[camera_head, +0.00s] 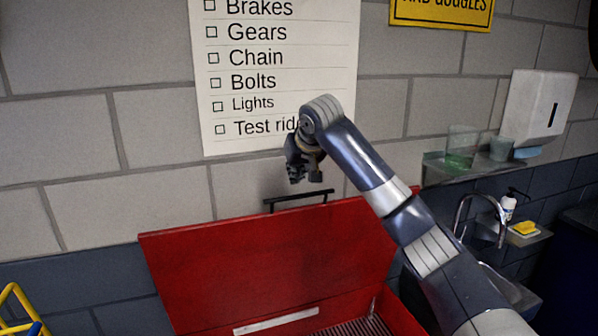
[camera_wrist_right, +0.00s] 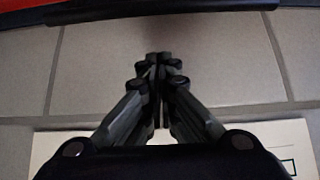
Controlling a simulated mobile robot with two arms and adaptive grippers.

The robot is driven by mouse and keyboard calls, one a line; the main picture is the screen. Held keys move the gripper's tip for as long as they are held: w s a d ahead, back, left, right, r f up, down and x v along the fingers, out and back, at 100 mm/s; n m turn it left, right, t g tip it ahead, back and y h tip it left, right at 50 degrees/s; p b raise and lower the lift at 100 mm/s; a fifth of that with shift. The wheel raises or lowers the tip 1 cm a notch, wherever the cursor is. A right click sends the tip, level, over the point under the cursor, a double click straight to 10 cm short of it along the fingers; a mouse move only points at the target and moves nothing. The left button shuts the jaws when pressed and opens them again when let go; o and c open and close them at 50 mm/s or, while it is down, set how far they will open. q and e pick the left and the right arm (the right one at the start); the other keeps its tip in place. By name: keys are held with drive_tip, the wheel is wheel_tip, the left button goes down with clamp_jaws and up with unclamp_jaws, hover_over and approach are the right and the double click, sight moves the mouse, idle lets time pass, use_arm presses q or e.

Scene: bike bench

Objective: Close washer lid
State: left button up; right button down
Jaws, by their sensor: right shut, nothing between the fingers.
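The red washer lid (camera_head: 270,262) stands raised and open, tilted back towards the wall in the head view. Its black handle (camera_head: 299,199) runs along its top edge. In the right wrist view, a dark bar and a strip of red (camera_wrist_right: 60,9) cross the top edge. My right gripper (camera_head: 306,176) is shut and empty, just above and behind the handle, near the wall. In the right wrist view its fingertips (camera_wrist_right: 159,62) are together against the wall tiles. I cannot tell whether it touches the lid. My left gripper is not in view.
The open red washer body (camera_head: 405,318) is below the lid, with a ribbed interior. A paper checklist (camera_head: 275,70) hangs on the block wall behind. Yellow tubing (camera_head: 18,300) is at lower left.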

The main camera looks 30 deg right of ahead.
sight(300, 207)
drive_tip(key=s, duration=0.1)
drive_tip(key=s+p, duration=0.1)
drive_tip(key=s, duration=0.1)
drive_tip(key=shift+s+a+f, duration=0.2)
drive_tip(key=shift+a, duration=0.15)
drive_tip(key=shift+s, duration=0.15)
drive_tip(key=shift+w+f, duration=0.2)
drive_tip(key=shift+f, duration=0.05)
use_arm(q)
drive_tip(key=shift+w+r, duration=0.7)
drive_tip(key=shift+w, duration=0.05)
use_arm(e)
drive_tip(key=shift+s+a, duration=0.1)
